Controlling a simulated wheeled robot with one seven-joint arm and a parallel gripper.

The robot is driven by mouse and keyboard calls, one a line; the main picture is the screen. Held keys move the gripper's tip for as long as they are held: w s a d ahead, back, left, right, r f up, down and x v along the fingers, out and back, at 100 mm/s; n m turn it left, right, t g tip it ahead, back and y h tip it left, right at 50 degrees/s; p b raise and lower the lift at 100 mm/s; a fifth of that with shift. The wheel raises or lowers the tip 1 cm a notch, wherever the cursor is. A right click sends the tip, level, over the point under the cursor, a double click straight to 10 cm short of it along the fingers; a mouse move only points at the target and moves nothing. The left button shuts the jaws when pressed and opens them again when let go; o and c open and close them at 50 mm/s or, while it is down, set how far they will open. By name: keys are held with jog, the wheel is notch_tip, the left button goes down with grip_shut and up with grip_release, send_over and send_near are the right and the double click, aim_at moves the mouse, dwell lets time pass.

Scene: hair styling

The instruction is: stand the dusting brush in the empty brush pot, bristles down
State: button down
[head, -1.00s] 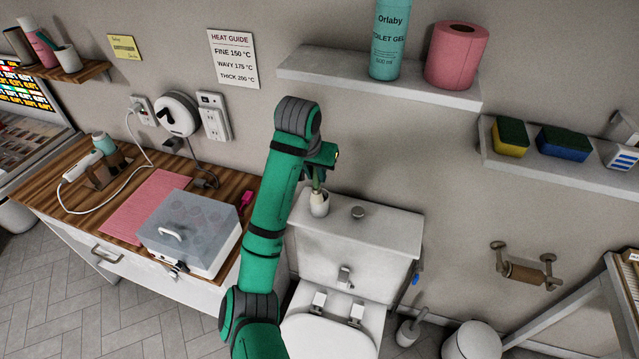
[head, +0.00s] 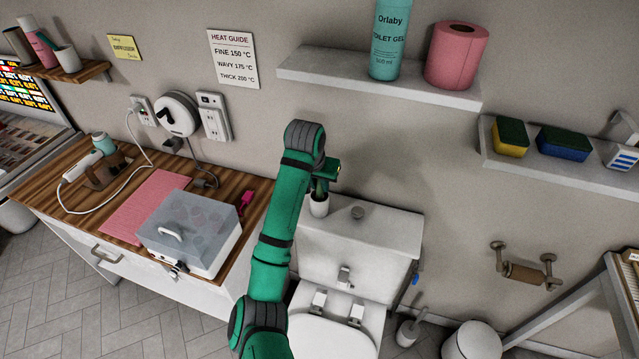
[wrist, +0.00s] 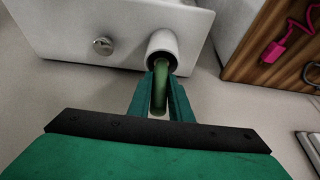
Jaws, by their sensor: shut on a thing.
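My gripper (head: 321,186) is just above the white brush pot (head: 319,207), which stands on the toilet tank lid. In the wrist view, my gripper (wrist: 161,82) is shut on the green dusting brush (wrist: 159,92). The brush runs from between the fingers into the dark mouth of the pot (wrist: 163,43). Its lower end and bristles are hidden inside the pot, so I cannot tell whether they touch the bottom. The pot looks upright.
The toilet tank (head: 375,238) has a round knob (head: 358,212) to the right of the pot. A wooden counter (head: 258,200) at left holds a pink clip-like item (head: 243,202) and a lidded box (head: 190,228). A wall shelf (head: 370,82) hangs above.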

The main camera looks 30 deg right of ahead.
jog(key=shift+f, duration=0.15)
jog(key=c, duration=1.6)
grip_release()
jog(key=shift+r, duration=0.25)
jog(key=shift+v, duration=5.95)
jog(key=shift+w+a, duration=0.1)
jog(key=shift+a, duration=0.05)
